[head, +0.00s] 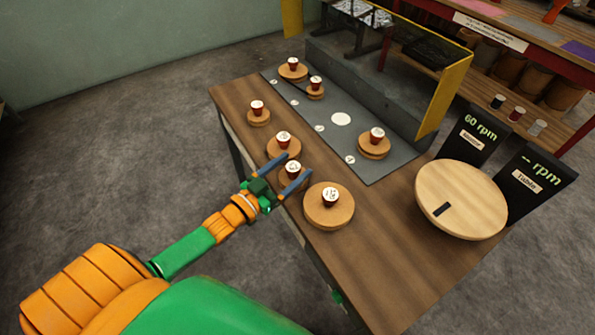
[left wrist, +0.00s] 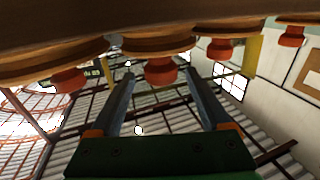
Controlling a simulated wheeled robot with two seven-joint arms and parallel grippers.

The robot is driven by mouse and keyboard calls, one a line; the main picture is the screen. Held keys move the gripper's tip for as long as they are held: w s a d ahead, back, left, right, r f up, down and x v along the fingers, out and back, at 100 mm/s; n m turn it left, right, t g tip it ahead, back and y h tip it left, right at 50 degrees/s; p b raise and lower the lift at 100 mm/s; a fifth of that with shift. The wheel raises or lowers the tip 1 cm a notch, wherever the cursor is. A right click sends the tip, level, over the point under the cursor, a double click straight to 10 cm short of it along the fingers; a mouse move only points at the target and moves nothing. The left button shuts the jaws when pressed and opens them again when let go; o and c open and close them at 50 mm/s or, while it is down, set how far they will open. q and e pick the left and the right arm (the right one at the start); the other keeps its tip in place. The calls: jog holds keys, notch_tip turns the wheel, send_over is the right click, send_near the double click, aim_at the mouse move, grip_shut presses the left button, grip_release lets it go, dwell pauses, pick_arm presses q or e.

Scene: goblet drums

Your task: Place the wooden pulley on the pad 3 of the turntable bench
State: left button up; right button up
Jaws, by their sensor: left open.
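Several wooden pulleys, round discs with red hubs and white tops, stand on the bench (head: 390,262). The near row includes a small pulley (head: 293,173), with a larger one (head: 329,207) to its right and another (head: 283,147) behind it. My left gripper (head: 296,164) is open, its two fingers on either side of the small pulley's hub. In the left wrist view, the fingers (left wrist: 159,76) point at a red hub (left wrist: 160,72), apart from it. The grey plate has a bare white pad (head: 341,119), third from the far end; its number is too small to read.
Other pulleys occupy the plate at its far end (head: 293,72) and near end (head: 373,148). A large wooden turntable (head: 461,200) and two black rpm signs (head: 528,180) stand right. A yellow-edged panel (head: 445,95) rises behind the plate.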

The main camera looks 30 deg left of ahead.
aim_at(298, 163)
pick_arm(q)
jog(key=x, duration=0.4)
jog(key=shift+w+f, duration=0.3)
jog(key=shift+w, duration=0.15)
jog(key=shift+s, duration=0.2)
jog(key=shift+c, duration=1.1)
jog(key=shift+r, duration=0.1)
jog(key=c, duration=0.3)
grip_shut()
